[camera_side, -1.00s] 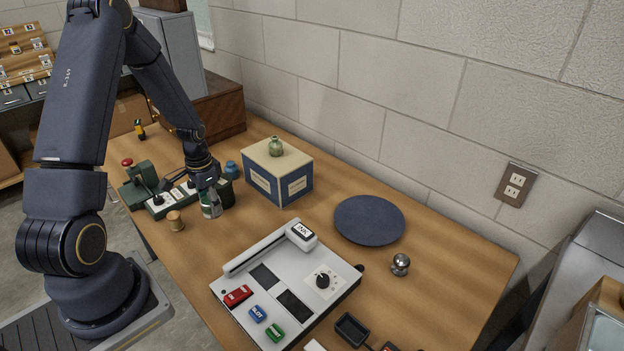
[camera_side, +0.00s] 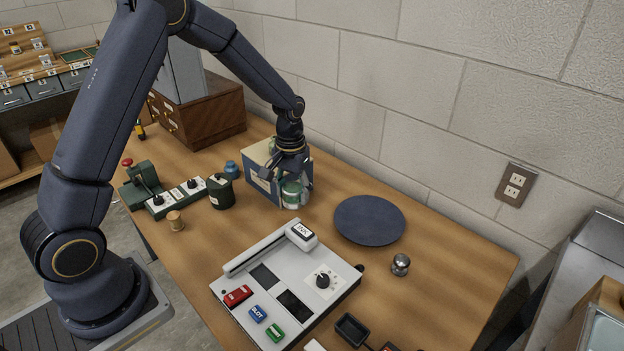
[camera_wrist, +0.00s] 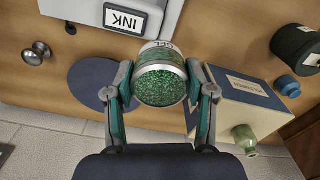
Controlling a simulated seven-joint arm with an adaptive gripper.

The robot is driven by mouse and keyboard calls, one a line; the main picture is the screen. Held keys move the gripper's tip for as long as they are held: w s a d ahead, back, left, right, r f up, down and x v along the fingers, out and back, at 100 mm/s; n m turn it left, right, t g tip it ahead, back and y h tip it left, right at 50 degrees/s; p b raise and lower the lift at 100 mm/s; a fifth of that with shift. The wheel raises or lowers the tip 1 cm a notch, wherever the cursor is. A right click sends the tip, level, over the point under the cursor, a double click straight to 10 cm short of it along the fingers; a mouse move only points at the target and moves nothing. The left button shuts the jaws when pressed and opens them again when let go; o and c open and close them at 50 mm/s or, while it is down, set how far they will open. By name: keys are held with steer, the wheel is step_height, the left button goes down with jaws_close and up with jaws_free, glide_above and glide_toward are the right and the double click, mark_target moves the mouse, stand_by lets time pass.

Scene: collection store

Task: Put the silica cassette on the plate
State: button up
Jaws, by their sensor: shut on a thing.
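The silica cassette is a round canister of green granules with a pale rim and a label reading "GEL" (camera_wrist: 160,82). It sits between the two fingers of my gripper (camera_wrist: 163,95) in the wrist view, and my gripper is shut on it. In the side view the cassette (camera_side: 291,195) hangs under my gripper (camera_side: 292,182), in front of the blue and cream box. The plate (camera_side: 369,221) is a flat dark blue disc on the table, to the right of the cassette and empty. In the wrist view the plate (camera_wrist: 90,88) is partly hidden behind my gripper's finger.
The box (camera_side: 262,187) stands behind my gripper with a green jar near its top. A grey device (camera_side: 285,275) with an INK pad lies in front of the plate. A metal knob (camera_side: 400,264) stands right of the plate. A dark green pot (camera_side: 221,192) is to the left.

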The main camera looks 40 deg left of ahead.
steer(key=d+m, duration=0.2)
steer(key=d, duration=0.4)
glide_above(348, 224)
steer(key=f, duration=0.9)
steer(key=shift+s, duration=0.2)
steer(key=shift+w+f, duration=0.25)
steer(key=shift+f, duration=1.65)
steer(key=o, duration=1.2)
steer(key=shift+f, duration=0.15)
